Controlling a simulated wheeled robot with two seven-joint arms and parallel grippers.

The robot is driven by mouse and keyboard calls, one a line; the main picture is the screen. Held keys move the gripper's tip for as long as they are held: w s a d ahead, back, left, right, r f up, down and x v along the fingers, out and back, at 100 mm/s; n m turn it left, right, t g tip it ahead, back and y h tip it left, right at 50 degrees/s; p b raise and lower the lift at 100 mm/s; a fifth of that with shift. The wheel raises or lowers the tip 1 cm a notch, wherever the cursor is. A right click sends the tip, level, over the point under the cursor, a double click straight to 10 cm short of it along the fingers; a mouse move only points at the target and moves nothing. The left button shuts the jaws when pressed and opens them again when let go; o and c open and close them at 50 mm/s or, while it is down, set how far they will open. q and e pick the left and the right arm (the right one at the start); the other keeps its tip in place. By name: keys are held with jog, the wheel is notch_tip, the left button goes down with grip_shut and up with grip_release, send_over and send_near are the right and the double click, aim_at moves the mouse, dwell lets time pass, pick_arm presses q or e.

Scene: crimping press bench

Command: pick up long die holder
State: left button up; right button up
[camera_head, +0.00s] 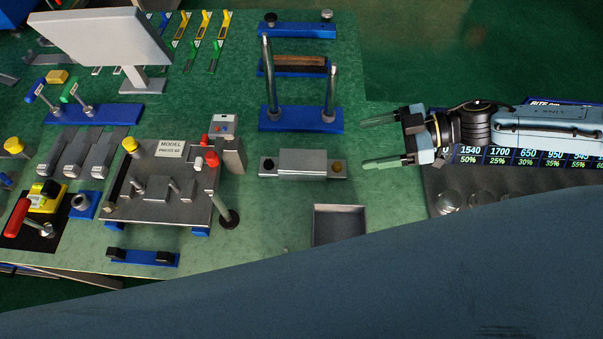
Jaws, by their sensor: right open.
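A long grey metal bar with a raised middle block, a black knob at its left end and a yellow knob at its right end, looks like the long die holder (303,163). It lies flat on the green bench top. My right gripper (367,143) comes in from the right. Its two pale fingers are spread and empty, pointing left. They are to the right of the grey bar and apart from it in the picture. My left gripper is not in view.
A blue stand with two upright metal posts (302,121) is behind the bar. A shallow grey tray (339,225) is in front of it. A press fixture (160,210) stands to the left. A dark panel with numbers (520,157) lies beneath my right arm.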

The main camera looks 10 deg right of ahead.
notch_tip(320, 180, down, 2)
jog(key=f+b, duration=0.1)
jog(key=b, duration=0.1)
send_near(304, 160)
jog(key=shift+x, duration=0.95)
jog(key=shift+a, duration=0.55)
jog(key=b+x, duration=0.1)
jog(key=x, duration=0.4)
jog(key=shift+w+f+b, duration=0.15)
jog(key=shift+f+b, duration=0.05)
jog(key=shift+b, duration=0.15)
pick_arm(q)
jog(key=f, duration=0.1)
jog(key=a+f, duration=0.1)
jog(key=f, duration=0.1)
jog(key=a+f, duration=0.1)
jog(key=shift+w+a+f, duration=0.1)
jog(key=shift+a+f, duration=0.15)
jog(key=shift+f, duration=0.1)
pick_arm(e)
jog(key=shift+d, duration=0.1)
jog(key=shift+c, duration=0.3)
